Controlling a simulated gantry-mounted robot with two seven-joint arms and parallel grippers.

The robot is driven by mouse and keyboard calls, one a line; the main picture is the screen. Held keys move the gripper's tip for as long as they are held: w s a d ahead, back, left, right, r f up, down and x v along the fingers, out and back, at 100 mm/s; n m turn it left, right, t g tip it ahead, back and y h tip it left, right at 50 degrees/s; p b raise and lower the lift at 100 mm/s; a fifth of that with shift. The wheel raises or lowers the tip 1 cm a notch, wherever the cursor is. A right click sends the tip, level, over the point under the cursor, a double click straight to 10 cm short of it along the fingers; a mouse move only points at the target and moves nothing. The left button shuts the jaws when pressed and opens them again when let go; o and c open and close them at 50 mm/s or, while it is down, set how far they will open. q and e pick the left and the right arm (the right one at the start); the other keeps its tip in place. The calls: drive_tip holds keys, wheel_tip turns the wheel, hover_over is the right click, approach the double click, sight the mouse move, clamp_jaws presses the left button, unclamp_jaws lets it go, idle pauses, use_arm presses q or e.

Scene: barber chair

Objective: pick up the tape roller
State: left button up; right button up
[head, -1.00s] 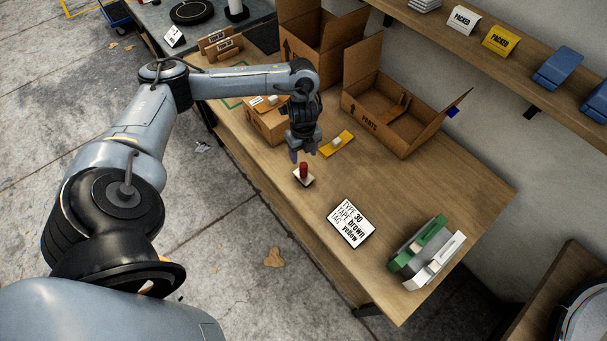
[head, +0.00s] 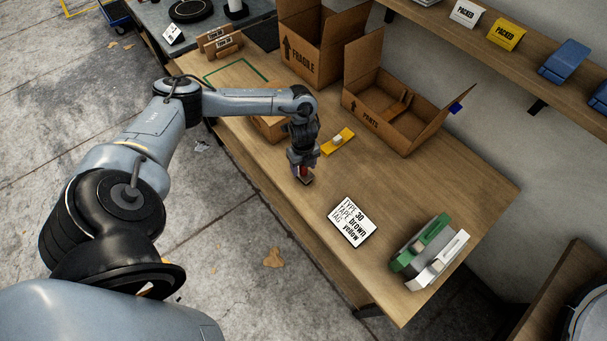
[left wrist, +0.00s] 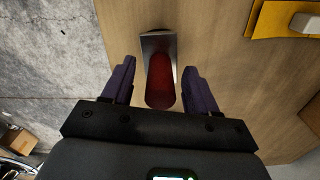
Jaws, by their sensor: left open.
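The tape roller, as I take it, is a small tool with a red handle (head: 303,171) and a pale flat base. It stands on the wooden table near its left edge, mostly covered by my left gripper (head: 302,172) in the head view. In the left wrist view the red handle (left wrist: 160,85) lies between the two dark purple fingers of my left gripper (left wrist: 160,70), with a gap on each side. The gripper is open. The metallic base (left wrist: 157,43) shows just beyond the fingertips. My right gripper is not in view.
A yellow piece with a white block (head: 338,141) lies just right of the gripper. A printed sign (head: 352,222) and green and grey dispensers (head: 430,252) stand nearer the front. Open cardboard boxes (head: 375,125) stand behind.

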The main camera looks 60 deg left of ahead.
use_arm(q)
clamp_jaws()
idle(0.3)
